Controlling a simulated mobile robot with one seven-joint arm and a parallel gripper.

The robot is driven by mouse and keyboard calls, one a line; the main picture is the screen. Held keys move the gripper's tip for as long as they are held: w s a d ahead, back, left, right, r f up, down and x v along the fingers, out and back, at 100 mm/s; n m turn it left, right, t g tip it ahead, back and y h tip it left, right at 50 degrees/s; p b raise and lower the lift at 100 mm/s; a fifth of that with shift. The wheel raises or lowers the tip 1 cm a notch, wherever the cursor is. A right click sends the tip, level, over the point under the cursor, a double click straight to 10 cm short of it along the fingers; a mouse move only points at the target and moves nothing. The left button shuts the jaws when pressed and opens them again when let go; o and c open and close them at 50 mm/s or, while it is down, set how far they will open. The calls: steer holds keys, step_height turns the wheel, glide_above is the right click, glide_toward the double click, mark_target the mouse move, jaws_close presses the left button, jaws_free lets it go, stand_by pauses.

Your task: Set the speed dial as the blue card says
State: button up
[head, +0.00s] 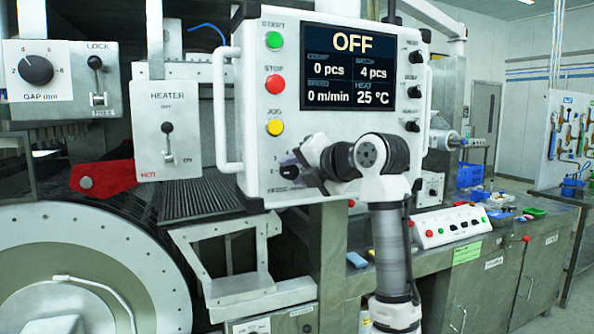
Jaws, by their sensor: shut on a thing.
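The speed dial (289,172) is a dark knob at the lower part of the white control panel (250,110), with scale marks to its left. My gripper (300,168) is at the dial, coming from the right, and is shut on it. My gripper and wrist hide much of the dial and its scale, so I cannot read its setting. The panel's screen (350,68) reads OFF, 0 pcs, 4 pcs, 0 m/min and heat 25 °C. I cannot make out a blue card for certain.
Green, red and yellow buttons (275,84) line the panel's left side, above the dial. A white handle (219,110) stands left of the panel. The heater switch box (167,130) is farther left. A metal bench (450,270) with a button box (452,225) is at right.

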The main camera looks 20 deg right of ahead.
steer(key=o, duration=1)
steer(key=b+v, duration=0.3)
steer(key=v, duration=1)
steer(key=shift+s+d, duration=0.15)
steer(key=shift+s, duration=0.2)
